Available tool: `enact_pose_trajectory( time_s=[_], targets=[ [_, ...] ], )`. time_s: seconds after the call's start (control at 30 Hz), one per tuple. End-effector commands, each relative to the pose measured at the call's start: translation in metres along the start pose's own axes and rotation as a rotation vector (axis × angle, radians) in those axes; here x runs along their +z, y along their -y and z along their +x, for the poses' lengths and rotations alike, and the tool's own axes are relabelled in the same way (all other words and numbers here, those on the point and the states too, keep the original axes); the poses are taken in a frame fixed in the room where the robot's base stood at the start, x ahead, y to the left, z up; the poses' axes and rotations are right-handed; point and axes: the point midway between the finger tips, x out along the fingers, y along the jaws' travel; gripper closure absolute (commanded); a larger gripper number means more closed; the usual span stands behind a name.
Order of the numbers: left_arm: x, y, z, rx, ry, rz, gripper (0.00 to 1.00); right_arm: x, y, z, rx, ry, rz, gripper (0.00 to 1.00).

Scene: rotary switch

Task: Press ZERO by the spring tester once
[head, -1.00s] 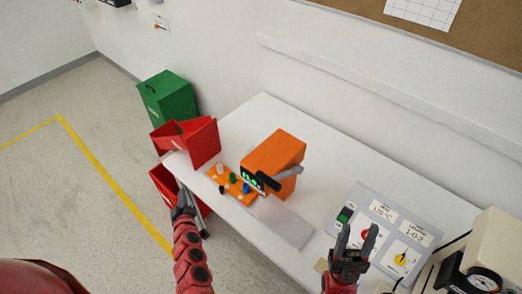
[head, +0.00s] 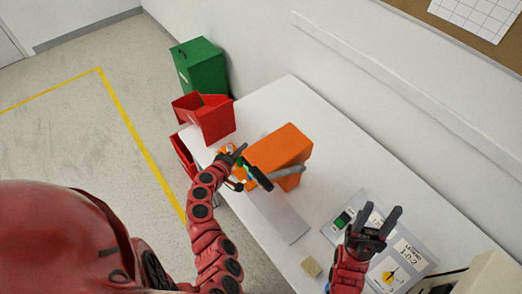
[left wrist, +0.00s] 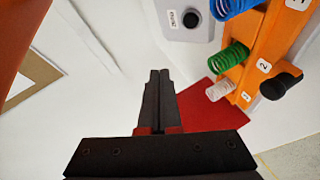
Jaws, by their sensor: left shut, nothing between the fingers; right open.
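The ZERO button (left wrist: 191,18), a round black cap on a small grey box labelled ZERO (left wrist: 180,25), is at the top of the left wrist view. It cannot be made out in the head view. An orange rack (left wrist: 255,65) holds white, green and blue springs. My right gripper (head: 378,217) is open and empty above the control panel.
A grey panel (head: 410,258) with a yellow dial is at the right of the white table (head: 335,170). A grey plate (head: 277,216) lies in front of the orange machine. A red bin (head: 213,122) stands at the left end. A small tan block (head: 311,267) sits near the front edge.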

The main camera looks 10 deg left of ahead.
Motion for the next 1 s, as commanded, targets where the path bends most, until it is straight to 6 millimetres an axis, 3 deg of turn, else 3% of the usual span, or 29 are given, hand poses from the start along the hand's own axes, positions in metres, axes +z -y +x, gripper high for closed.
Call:
enact_pose_trajectory(
  time_s=[0.27,0.73,1.0],
  targets=[
    [0.005,0.006,0.009,0.0,0.0,0.0,1.0,0.001,0.0,-0.006,0.0,0.0,0.0,0.5],
    [0.033,0.036,0.059,0.0,0.001,0.002,1.0,0.007,0.002,-0.043,0.0,0.0,0.0,0.5],
    [0.038,0.039,0.07,-0.001,0.0,0.0,1.0,0.009,0.003,-0.053,0.0,0.0,0.0,0.5]
  ],
)
